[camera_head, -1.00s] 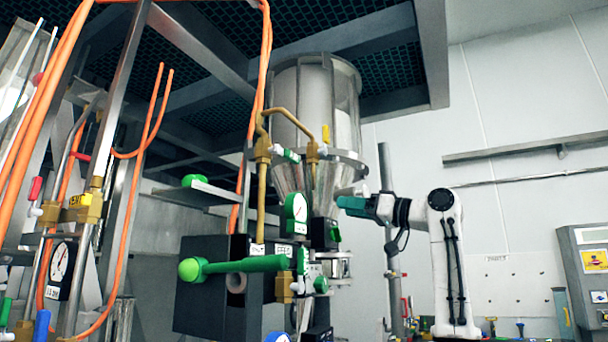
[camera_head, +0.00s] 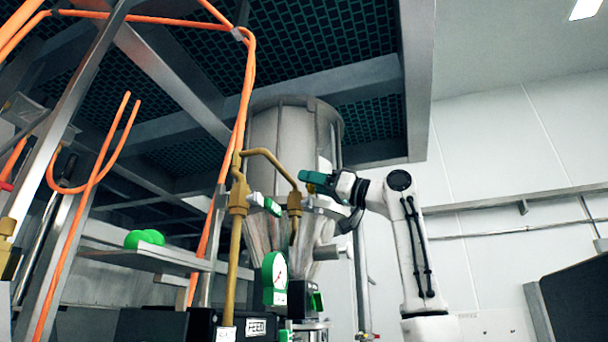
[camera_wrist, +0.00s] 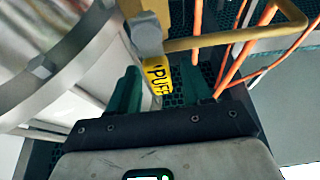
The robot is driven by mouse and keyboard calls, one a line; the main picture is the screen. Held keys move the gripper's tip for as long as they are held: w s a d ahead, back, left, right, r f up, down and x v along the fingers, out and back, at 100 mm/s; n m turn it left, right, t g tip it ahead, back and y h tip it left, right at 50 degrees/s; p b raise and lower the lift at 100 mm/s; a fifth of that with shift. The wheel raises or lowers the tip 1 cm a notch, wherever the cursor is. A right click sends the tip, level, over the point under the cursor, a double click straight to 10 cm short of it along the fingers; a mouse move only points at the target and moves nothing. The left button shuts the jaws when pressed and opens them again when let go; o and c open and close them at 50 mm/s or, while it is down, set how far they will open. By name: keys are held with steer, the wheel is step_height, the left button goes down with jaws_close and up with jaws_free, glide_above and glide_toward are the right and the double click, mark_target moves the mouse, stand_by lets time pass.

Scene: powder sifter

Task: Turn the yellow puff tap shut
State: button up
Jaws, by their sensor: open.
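The yellow puff tap handle (camera_wrist: 155,80), lettered "PUF", shows in the wrist view on a grey fitting beside the brass pipe (camera_wrist: 220,40). My gripper (camera_wrist: 158,72) has its two green fingers spread, one to each side of the yellow handle. I cannot tell whether either finger touches it. In the head view my gripper (camera_head: 307,177) is at the right-hand end of the brass pipe (camera_head: 270,155), in front of the steel hopper (camera_head: 278,130). There the yellow handle is mostly hidden by my gripper.
The hopper wall and its flange (camera_wrist: 55,65) are close on the left in the wrist view. Orange hoses (camera_wrist: 235,55) run on the right. A green gauge (camera_head: 274,278) and a green-and-white tap (camera_head: 264,204) are nearby. Open wall space lies to the right.

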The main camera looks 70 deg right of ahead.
steer(key=shift+p+x, duration=0.3)
steer(key=shift+x, duration=0.95)
steer(key=shift+c, duration=0.3)
jaws_close()
